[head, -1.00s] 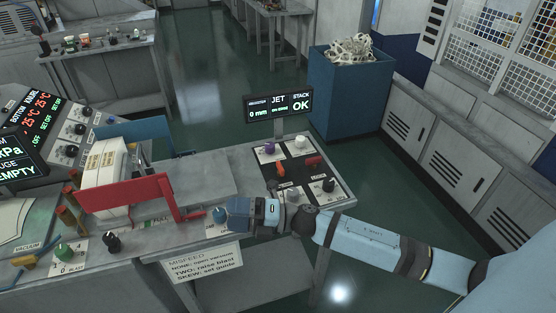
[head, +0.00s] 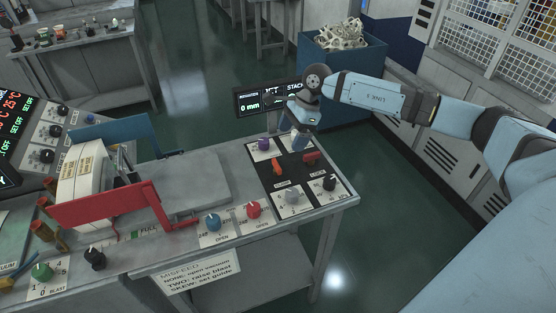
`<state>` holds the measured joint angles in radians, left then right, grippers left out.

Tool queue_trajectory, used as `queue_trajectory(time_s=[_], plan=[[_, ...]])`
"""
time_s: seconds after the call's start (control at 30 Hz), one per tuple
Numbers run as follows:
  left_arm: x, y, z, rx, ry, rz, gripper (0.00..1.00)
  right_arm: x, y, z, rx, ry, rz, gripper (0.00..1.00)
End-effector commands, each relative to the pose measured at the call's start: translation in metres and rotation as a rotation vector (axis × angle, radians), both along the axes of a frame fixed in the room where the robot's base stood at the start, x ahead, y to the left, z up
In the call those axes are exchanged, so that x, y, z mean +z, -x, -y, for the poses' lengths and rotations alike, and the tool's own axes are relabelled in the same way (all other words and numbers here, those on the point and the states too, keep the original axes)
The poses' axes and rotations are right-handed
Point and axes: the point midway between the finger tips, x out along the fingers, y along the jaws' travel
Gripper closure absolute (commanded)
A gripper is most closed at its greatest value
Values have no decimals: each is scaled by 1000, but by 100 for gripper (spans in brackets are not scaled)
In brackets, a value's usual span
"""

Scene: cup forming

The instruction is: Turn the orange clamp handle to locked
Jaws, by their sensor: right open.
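The orange clamp handle (head: 277,167) stands on the black panel (head: 293,177) at the right end of the table, its long side running roughly front to back. A dark red handle (head: 311,158) lies crosswise to its right. My right gripper (head: 299,144) points down over the back right of the panel, behind and to the right of the orange handle and apart from it. It is open, and it hides most of the white knob there. My left gripper is not in view.
A purple knob (head: 264,144) is behind the orange handle. A grey knob (head: 292,196) and a black knob (head: 329,182) are in front. Blue (head: 213,222) and red (head: 253,209) knobs line the front edge. A display (head: 262,98) stands behind, partly covered by my arm.

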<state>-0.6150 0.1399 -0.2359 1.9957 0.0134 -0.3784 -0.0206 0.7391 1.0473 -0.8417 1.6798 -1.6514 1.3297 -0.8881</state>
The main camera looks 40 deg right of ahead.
Motion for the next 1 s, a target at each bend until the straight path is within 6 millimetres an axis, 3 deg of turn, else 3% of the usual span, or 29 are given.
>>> queue_trajectory(time_s=[0.3, 0.5, 0.9, 0.93, 1.0], plan=[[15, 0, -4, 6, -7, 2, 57, -61, -6, -26, -2, -4, -3, 15], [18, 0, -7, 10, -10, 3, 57, -86, -9, -36, -2, -3, 0, 15], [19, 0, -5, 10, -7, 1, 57, -95, -9, -39, -3, -3, 0, 15], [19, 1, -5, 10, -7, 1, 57, -95, -9, -39, -3, -3, 0, 17], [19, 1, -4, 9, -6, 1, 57, -95, -9, -39, -3, -3, 0, 33]])
